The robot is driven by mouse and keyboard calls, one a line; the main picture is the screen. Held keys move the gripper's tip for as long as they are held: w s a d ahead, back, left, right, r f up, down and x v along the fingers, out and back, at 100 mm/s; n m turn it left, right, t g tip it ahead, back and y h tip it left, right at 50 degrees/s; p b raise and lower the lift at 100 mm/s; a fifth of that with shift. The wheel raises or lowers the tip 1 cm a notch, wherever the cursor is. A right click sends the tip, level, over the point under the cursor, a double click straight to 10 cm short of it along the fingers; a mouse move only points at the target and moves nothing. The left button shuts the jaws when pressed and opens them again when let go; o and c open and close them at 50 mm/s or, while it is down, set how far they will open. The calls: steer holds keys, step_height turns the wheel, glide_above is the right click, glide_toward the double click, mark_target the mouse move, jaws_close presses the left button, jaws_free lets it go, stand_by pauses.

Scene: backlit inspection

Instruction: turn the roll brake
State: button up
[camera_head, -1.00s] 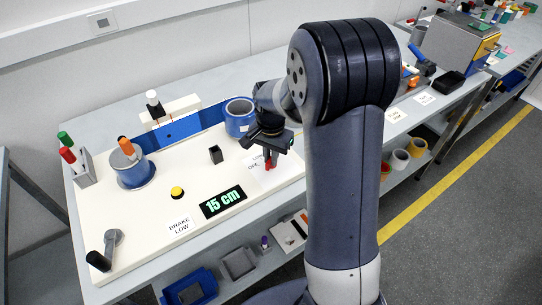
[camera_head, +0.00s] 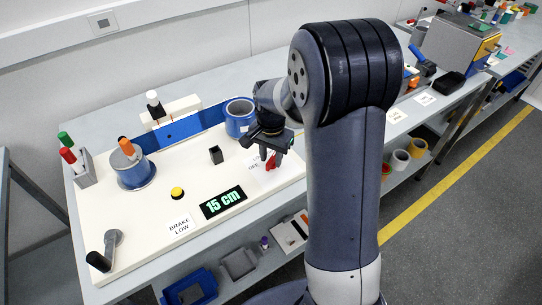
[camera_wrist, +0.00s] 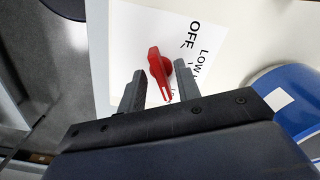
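The roll brake is a red knob (camera_head: 271,162) with a pointed handle, on a white label near the right end of the white board. In the wrist view the red knob (camera_wrist: 158,72) stands between my fingertips, with gaps on both sides. A white line marks its end nearest my gripper. My gripper (camera_head: 268,150) is open, just above and around the knob; it also shows in the wrist view (camera_wrist: 160,85). The label (camera_wrist: 190,60) reads OFF and LOW; the rest is hidden. A card (camera_head: 180,226) reads BRAKE LOW.
A blue roll (camera_head: 239,117) stands close behind my gripper. A yellow button (camera_head: 177,193), a small black box (camera_head: 215,155), another blue roll (camera_head: 136,172) and a crank (camera_head: 106,250) stand farther left on the board.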

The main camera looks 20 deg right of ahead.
mark_target(271, 159)
step_height(271, 159, up, 10)
steer(key=shift+r, duration=0.25)
steer(key=shift+f, duration=0.1)
step_height(271, 159, down, 11)
steer(key=shift+r, duration=0.15)
steer(key=shift+n, duration=0.3)
stand_by(0.3)
stand_by(0.4)
